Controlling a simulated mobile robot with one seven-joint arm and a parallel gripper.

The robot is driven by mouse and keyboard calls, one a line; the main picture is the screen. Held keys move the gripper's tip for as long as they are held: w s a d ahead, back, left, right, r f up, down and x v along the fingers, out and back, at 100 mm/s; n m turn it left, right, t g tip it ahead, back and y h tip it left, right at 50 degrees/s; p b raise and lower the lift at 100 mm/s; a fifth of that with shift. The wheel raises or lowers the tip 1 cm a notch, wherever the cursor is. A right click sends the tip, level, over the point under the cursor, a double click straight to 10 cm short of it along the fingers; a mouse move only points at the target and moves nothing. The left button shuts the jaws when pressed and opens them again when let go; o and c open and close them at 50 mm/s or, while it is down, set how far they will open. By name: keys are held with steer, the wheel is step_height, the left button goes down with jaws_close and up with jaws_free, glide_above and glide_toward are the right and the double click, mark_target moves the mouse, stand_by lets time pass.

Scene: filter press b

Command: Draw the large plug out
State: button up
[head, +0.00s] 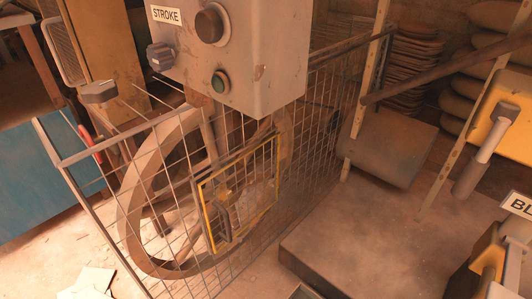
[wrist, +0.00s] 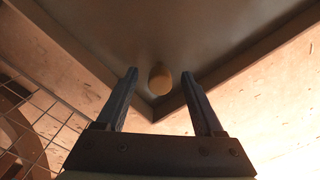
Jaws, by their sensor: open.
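My gripper (wrist: 160,73) is open in the wrist view, with its two dark fingers spread apart. A rounded tan knob-like piece (wrist: 160,84), which may be the large plug, shows between the fingers. It sits near the corner of a dark, rimmed metal surface (wrist: 150,30). Neither finger appears to touch it. How far it lies from the fingertips I cannot tell. In the head view I cannot make out my gripper or the plug for sure.
A wire mesh guard (head: 150,170) encloses a large wheel (head: 125,205). A grey STROKE control box (head: 250,60) hangs above it. A low metal platform (head: 370,240) lies to the right. Yellow parts (head: 508,95) and a partly cut-off label stand at the right edge.

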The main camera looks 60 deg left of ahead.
jaws_close()
steer(key=shift+r, duration=0.1)
stand_by(0.3)
steer(key=shift+r+p, duration=2.7)
steer(key=shift+p, duration=0.55)
steer(key=shift+r, duration=0.1)
steer(key=shift+r+p, duration=0.85)
steer(key=shift+p, duration=0.4)
